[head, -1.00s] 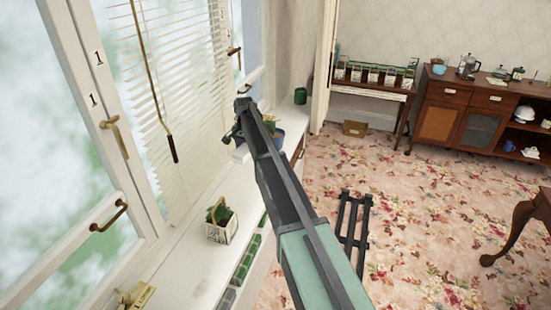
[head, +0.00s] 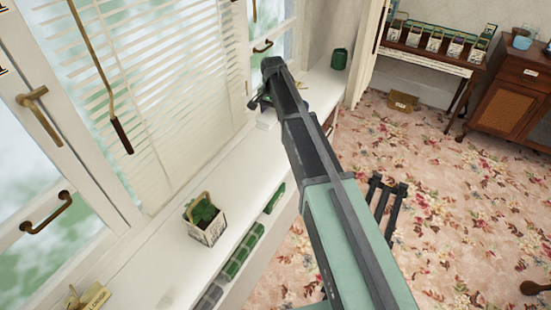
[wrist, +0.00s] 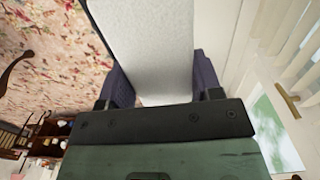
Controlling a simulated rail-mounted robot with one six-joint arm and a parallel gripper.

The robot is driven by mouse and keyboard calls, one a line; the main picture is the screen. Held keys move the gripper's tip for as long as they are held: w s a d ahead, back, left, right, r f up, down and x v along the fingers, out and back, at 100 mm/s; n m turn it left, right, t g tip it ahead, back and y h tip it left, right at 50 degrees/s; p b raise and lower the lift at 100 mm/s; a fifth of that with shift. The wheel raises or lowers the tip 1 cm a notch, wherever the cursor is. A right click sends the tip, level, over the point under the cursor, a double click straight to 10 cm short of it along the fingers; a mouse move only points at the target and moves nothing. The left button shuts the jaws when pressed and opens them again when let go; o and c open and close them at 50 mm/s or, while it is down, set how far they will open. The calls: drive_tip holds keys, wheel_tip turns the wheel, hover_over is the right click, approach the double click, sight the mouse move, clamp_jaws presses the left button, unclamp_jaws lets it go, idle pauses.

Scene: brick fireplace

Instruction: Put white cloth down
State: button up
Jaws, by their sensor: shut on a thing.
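The white cloth (wrist: 145,45) fills the upper middle of the wrist view as a pale, textured, flat piece between two dark purple fingers. My gripper (wrist: 163,82) is shut on it. In the head view my gripper (head: 256,104) is at the far end of my arm, over the white windowsill (head: 165,262) beside the window. A small white patch, probably the cloth (head: 267,121), shows just below it. The arm hides most of the gripper and cloth there, and I cannot tell whether the cloth touches the sill.
Blinds (head: 150,90) hang alongside. Bare sill lies between pot and gripper.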

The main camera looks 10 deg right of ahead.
sight(273, 157)
wheel_tip(273, 157, down, 20)
drive_tip(key=b, duration=2)
drive_tip(key=shift+f, duration=0.15)
drive_tip(key=shift+r, duration=0.25)
drive_tip(key=shift+f, duration=0.1)
drive_tip(key=o, duration=0.4)
drive_tip(key=shift+f, duration=0.1)
drive_tip(key=shift+c, duration=0.2)
drive_tip(key=o, duration=0.5)
drive_tip(key=shift+c, duration=0.2)
wheel_tip(273, 157, up, 13)
drive_tip(key=p, duration=1.3)
drive_tip(key=s+a+n, duration=0.1)
drive_tip(key=s+n, duration=0.7)
drive_tip(key=s, duration=2.5)
drive_tip(key=shift+s+f+b, duration=0.25)
drive_tip(key=shift+b, duration=0.15)
